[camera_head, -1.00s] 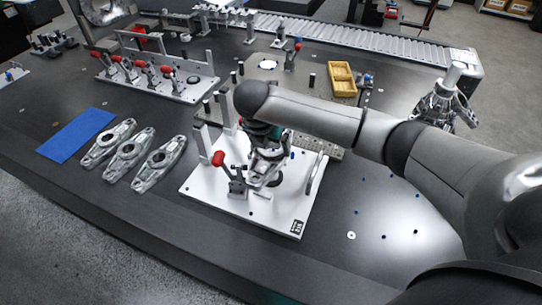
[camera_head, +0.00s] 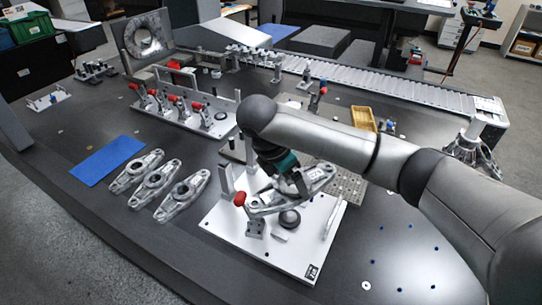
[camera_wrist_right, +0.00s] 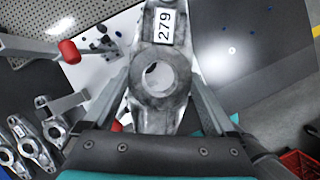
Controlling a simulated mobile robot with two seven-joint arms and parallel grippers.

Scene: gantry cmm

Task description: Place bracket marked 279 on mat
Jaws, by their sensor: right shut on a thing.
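My right gripper (camera_head: 287,185) is shut on a grey metal bracket. The bracket (camera_head: 318,178) is held tilted a little above the white fixture plate. In the right wrist view the bracket (camera_wrist_right: 161,78) lies between the two fingers, with a large round hole and a white label reading 279. The blue mat (camera_head: 107,160) lies flat and bare at the left of the dark table. My left gripper is not in view.
Several similar brackets, the nearest to the mat (camera_head: 136,171), lie side by side right of it. The white fixture plate (camera_head: 225,218) has a red-handled clamp (camera_head: 240,199) and uprights. A clamp rack (camera_head: 185,120) stands behind. A yellow tray (camera_head: 363,118) sits farther back.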

